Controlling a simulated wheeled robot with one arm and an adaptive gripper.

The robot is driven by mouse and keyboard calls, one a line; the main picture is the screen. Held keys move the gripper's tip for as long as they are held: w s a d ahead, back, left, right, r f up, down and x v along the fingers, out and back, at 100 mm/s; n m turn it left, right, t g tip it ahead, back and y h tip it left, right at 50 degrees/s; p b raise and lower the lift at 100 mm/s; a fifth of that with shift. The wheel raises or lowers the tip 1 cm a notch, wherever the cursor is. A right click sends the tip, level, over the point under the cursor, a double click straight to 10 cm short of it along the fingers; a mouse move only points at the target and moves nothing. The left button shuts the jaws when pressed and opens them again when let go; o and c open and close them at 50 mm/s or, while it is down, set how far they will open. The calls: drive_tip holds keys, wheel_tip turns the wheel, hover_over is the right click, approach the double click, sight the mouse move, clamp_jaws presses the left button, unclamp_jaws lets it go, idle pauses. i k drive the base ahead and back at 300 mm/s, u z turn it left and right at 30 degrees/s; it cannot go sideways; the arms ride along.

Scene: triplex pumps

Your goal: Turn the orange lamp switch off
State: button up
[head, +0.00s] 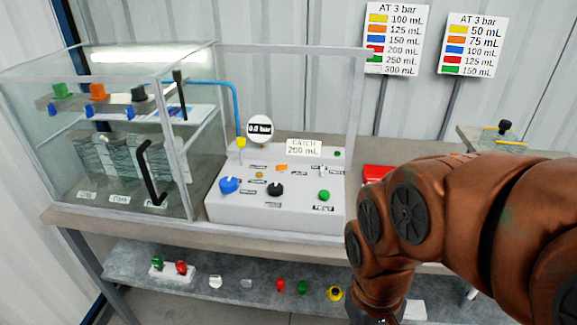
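A white control box (225,209) stands on the bench inside an open-fronted frame. On its sloped top, an orange rocker-like piece (281,167) sits near the back, and it looks like the orange lamp switch. Its on or off position is too small to tell. A small amber round piece (259,174) sits to its left. My brown arm fills the right side of the head view and bends down past the bench front. My gripper is not visible; the arm runs out at the bottom edge, to the right of and below the box.
The box also carries a blue knob (229,185), a black knob (275,190) and a green button (323,195). A glass cabinet (80,185) with a black handle (150,172) stands left. A lower shelf (130,255) holds several loose parts. A red object (376,173) lies right of the box.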

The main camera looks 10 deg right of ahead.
sight(281, 168)
drive_tip(key=u, duration=0.8)
drive_tip(key=i, duration=0.45)
drive_tip(key=z, duration=0.15)
